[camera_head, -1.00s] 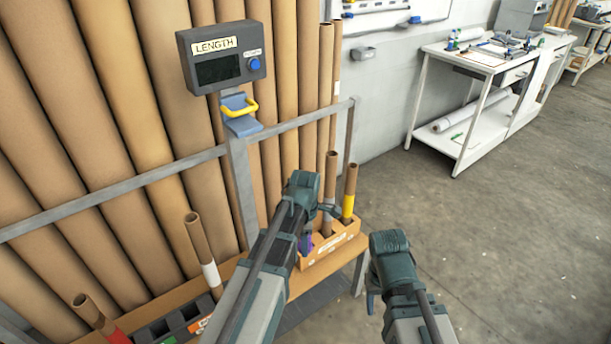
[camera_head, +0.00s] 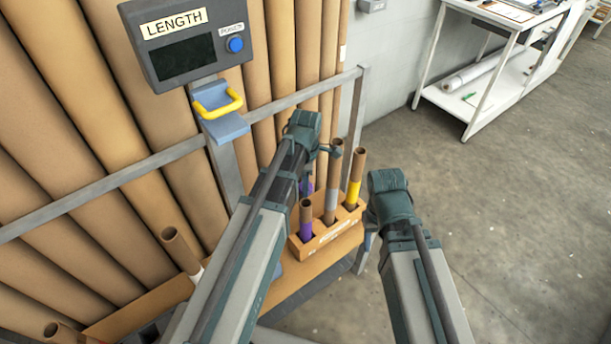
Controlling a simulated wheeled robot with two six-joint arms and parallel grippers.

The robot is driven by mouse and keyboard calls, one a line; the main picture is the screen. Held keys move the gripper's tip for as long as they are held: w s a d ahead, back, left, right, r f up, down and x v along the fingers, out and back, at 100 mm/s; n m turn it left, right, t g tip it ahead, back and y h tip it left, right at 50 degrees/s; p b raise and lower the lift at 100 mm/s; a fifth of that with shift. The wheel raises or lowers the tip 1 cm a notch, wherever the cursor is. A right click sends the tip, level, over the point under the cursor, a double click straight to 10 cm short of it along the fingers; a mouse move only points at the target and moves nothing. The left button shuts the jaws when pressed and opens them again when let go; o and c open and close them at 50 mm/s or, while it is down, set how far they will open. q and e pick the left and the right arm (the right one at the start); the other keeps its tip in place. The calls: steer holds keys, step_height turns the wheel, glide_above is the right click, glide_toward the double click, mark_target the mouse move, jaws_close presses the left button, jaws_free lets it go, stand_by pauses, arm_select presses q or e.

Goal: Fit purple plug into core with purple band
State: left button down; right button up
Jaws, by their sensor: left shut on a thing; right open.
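The core with the purple band (camera_head: 306,222) stands upright in the left hole of an orange block (camera_head: 333,236); its open brown top shows. My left gripper (camera_head: 308,168) is above and just behind this core, mostly hidden by its own arm. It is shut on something. A small purple piece (camera_head: 307,187) shows below it, apparently the purple plug, but its grip is hidden. My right gripper (camera_head: 370,232) is open and to the right of the block, its fingers mostly hidden.
Cores with grey (camera_head: 331,202) and yellow (camera_head: 353,188) bands stand beside the purple-banded core. A grey rail (camera_head: 180,150) and the LENGTH display (camera_head: 187,52) are behind. Tall brown tubes fill the left. Open floor lies to the right.

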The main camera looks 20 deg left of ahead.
arm_select(q)
steer(key=shift+s, duration=0.1)
steer(key=shift+f+b, duration=2.95)
steer(key=shift+b, duration=0.05)
steer(key=shift+f+b, duration=0.3)
steer(key=shift+c, duration=1)
jaws_free()
steer(key=shift+r, duration=0.15)
step_height(320, 180, up, 14)
steer(key=p, duration=1.4)
steer(key=shift+f, duration=0.2)
